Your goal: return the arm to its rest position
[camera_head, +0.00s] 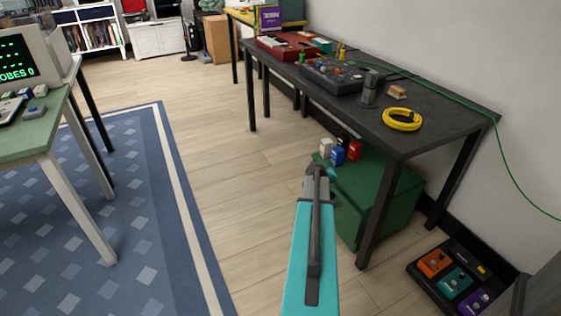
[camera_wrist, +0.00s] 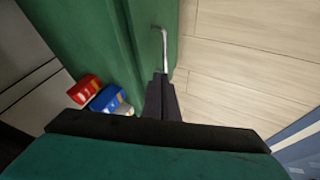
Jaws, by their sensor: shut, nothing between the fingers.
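My arm reaches forward from the bottom middle in the head view, a turquoise link with a dark grey strip. Its far end is beside the green cabinet (camera_head: 385,195) under the dark table. My gripper (camera_wrist: 163,80) shows in the wrist view as two dark fingers, shut with nothing between them. The fingertips point at a thin silver handle (camera_wrist: 163,45) on the green cabinet, which fills the upper middle of the wrist view (camera_wrist: 90,35). I cannot tell whether the tips touch the handle. The fingers are not clearly visible in the head view.
A blue box (camera_head: 338,156) and a red box (camera_head: 355,150) stand on the cabinet. The dark table (camera_head: 435,135) holds a yellow cable coil (camera_head: 402,119). A pedal board (camera_head: 428,283) lies at lower right. A green-topped table (camera_head: 45,135) stands left. Bare floor (camera_head: 200,130) lies between.

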